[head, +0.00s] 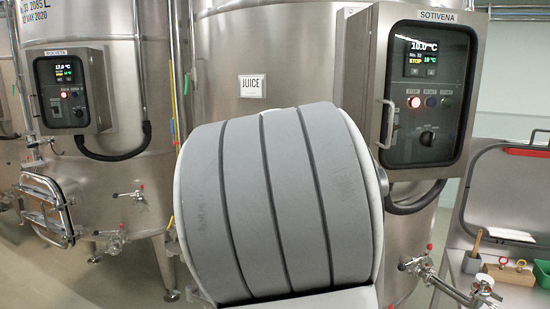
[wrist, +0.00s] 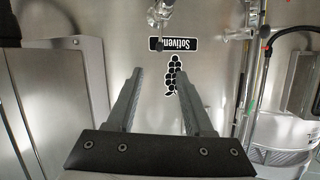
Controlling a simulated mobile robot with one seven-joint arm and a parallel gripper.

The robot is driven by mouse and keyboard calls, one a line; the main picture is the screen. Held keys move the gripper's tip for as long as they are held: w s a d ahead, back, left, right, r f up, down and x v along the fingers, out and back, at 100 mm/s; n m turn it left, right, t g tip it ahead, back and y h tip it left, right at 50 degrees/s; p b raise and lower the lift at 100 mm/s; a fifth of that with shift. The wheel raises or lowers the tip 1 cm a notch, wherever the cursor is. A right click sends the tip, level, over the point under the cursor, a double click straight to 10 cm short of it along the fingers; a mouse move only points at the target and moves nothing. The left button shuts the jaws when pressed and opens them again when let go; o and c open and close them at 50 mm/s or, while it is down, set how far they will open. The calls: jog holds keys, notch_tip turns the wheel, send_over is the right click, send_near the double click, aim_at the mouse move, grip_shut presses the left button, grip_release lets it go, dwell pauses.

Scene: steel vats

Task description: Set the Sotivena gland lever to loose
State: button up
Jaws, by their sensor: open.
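The Sotivena control box (head: 427,90) is on the steel vat at the right of the head view, with a lit display, buttons and a dark knob. A bent metal handle (head: 387,123) is on its left edge. Valve fittings with red tips (head: 425,265) are low on the right. I cannot tell which part is the gland lever. The wrist view shows the vat wall upside down, with the Sotivena label (wrist: 174,44) and a grape sticker (wrist: 174,73). My gripper (wrist: 158,72) is open and empty in front of it. A fitting (wrist: 160,12) shows at the top edge.
My own grey arm part hides the middle of the head view.

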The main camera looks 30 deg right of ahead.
jog(key=shift+s+a+r, duration=0.1)
jog(key=shift+s+a, duration=0.05)
jog(key=shift+s, duration=0.15)
dwell(0.4)
jog(key=s+a+f+n+g+y+b, duration=0.1)
jog(key=s+a+f+n+g+y, duration=0.1)
jog(key=s+a+f+y, duration=0.6)
jog(key=s+a+f+n+g+b, duration=0.1)
jog(key=s+a+f+n+g, duration=0.1)
jog(key=s+a, duration=0.7)
jog(key=s+a+f+n+g, duration=0.2)
jog(key=s+a+f+n, duration=0.2)
jog(key=s+a+f, duration=0.3)
jog(key=s+a, duration=0.3)
jog(key=s, duration=0.4)
jog(key=shift+s+f+b, duration=0.25)
jog(key=shift+s+b, duration=0.05)
jog(key=shift+b, duration=0.05)
